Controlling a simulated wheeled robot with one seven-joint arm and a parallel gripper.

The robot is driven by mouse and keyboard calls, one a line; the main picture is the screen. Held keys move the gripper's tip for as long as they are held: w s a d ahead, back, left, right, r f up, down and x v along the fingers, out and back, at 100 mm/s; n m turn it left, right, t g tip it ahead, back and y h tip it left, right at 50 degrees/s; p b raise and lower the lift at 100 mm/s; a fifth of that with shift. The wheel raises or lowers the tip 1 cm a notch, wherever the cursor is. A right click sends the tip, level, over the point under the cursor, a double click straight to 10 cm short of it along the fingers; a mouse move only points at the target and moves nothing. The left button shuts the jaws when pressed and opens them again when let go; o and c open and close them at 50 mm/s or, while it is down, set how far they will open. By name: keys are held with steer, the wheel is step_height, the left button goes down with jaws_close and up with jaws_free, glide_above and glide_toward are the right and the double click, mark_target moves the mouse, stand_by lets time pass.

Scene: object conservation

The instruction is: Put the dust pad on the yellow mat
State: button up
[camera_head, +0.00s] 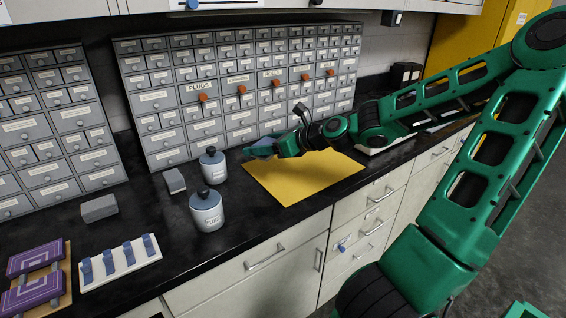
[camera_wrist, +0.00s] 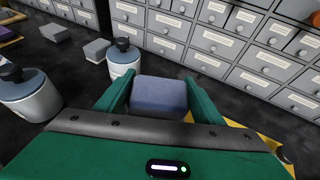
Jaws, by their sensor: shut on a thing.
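My gripper (camera_head: 274,147) is shut on a blue-grey block-like pad (camera_head: 262,147), which I take for the dust pad. In the wrist view the pad (camera_wrist: 158,95) sits between the two green fingers (camera_wrist: 158,100). The yellow mat (camera_head: 305,182) lies flat on the black counter. In the head view the pad shows at the mat's back left corner; its height above the counter is hard to tell. In the wrist view the mat (camera_wrist: 262,135) shows at lower right, partly hidden by my gripper.
Two lidded jars (camera_head: 206,211) (camera_head: 212,166) stand left of the mat. Grey blocks (camera_head: 175,181) (camera_head: 99,208) lie farther left, near a white board with blue pieces (camera_head: 120,262) and purple pads (camera_head: 36,275). Grey drawer cabinets (camera_head: 170,100) line the back. The mat's front looks clear.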

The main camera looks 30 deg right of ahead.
glide_above(281, 167)
step_height(281, 167, down, 5)
steer(key=shift+a+r, duration=0.1)
steer(key=shift+r, duration=0.05)
steer(key=shift+f, duration=1.95)
steer(key=shift+f, duration=0.1)
steer(key=o, duration=1)
steer(key=shift+o, duration=0.2)
steer(key=v, duration=1.2)
